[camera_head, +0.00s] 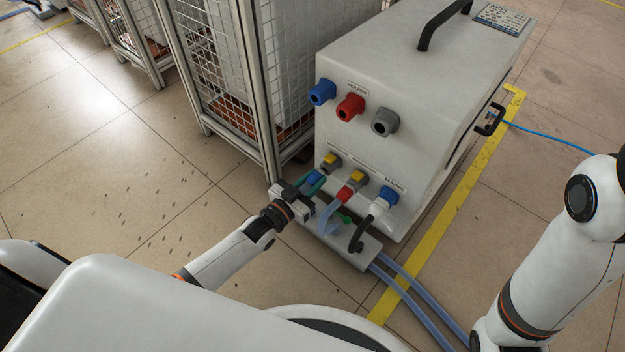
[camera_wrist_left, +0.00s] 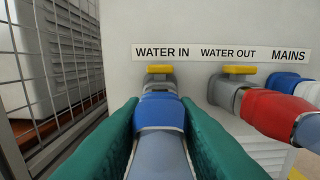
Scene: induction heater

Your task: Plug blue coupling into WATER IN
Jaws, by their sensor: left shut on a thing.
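The blue coupling (camera_wrist_left: 160,112) is between the green fingers of my left gripper (camera_wrist_left: 160,140), which is shut on it. The coupling lines up with the grey WATER IN port (camera_wrist_left: 161,82) under its yellow lever and appears to meet it; how deep it sits I cannot tell. In the head view my left gripper (camera_head: 305,187) is at the heater's lower front, with the blue coupling (camera_head: 314,178) partly hidden by the fingers. My right gripper is out of view; only my right arm shows at the right edge.
The heater (camera_head: 430,100) has a red coupling (camera_head: 345,194) at WATER OUT and a blue-and-white plug (camera_head: 384,199) at MAINS. Blue, red and grey holders (camera_head: 384,121) sit above. A wire cage (camera_head: 235,70) stands close left. Hoses (camera_head: 410,300) run along the floor.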

